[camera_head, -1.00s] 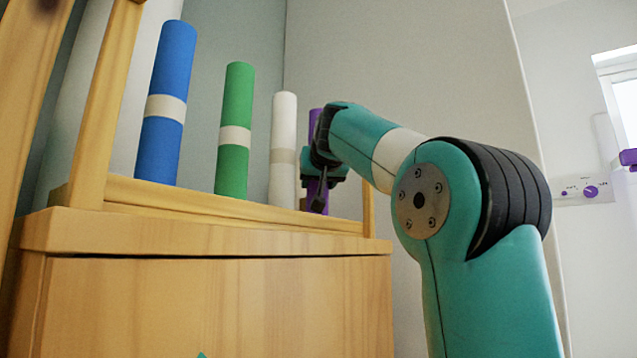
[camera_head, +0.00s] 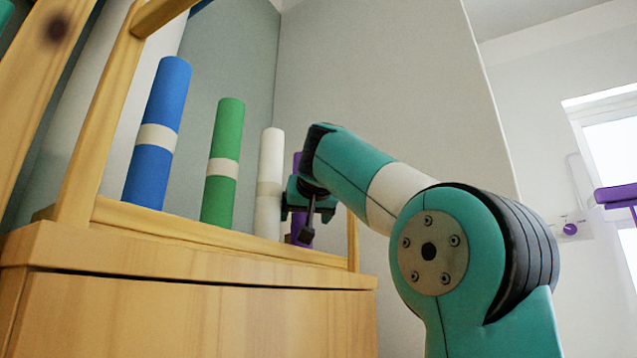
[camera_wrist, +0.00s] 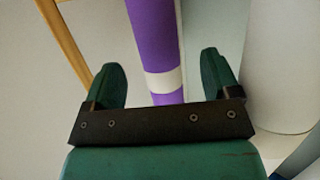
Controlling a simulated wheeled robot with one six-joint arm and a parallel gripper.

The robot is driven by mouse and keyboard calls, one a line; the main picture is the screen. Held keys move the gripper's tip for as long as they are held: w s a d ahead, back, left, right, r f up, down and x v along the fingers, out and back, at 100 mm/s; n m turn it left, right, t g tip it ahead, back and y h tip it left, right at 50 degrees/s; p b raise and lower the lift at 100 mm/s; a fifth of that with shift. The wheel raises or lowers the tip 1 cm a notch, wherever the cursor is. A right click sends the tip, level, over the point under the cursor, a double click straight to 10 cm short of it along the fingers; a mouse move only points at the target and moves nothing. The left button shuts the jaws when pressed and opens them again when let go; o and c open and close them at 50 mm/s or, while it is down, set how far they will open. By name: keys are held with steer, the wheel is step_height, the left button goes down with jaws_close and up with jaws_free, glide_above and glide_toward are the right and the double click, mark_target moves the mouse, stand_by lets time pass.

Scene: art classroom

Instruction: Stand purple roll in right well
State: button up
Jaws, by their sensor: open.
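The purple roll (camera_head: 297,163) stands upright at the right end of the wooden rack (camera_head: 190,232), mostly behind my gripper in the head view. Its foot is partly hidden, so its seating in the right well cannot be made out. My gripper (camera_head: 308,222) is at the roll. In the wrist view the purple roll (camera_wrist: 155,40), with its white band (camera_wrist: 163,81), runs between the two spread fingers of my gripper (camera_wrist: 163,82). Gaps show on both sides of it, and the jaws are open.
The white roll (camera_head: 269,185) stands close to the left of the purple one. The green roll (camera_head: 223,150) and blue roll (camera_head: 157,130) stand farther left. A wooden post (camera_head: 352,242) rises at the rack's right end. The wooden cabinet (camera_head: 190,320) is below.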

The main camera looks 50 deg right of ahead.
steer(key=r+p+v, duration=0.1)
steer(key=p+v, duration=0.3)
steer(key=v, duration=0.9)
steer(key=shift+d+r, duration=0.25)
steer(key=shift+d, duration=0.1)
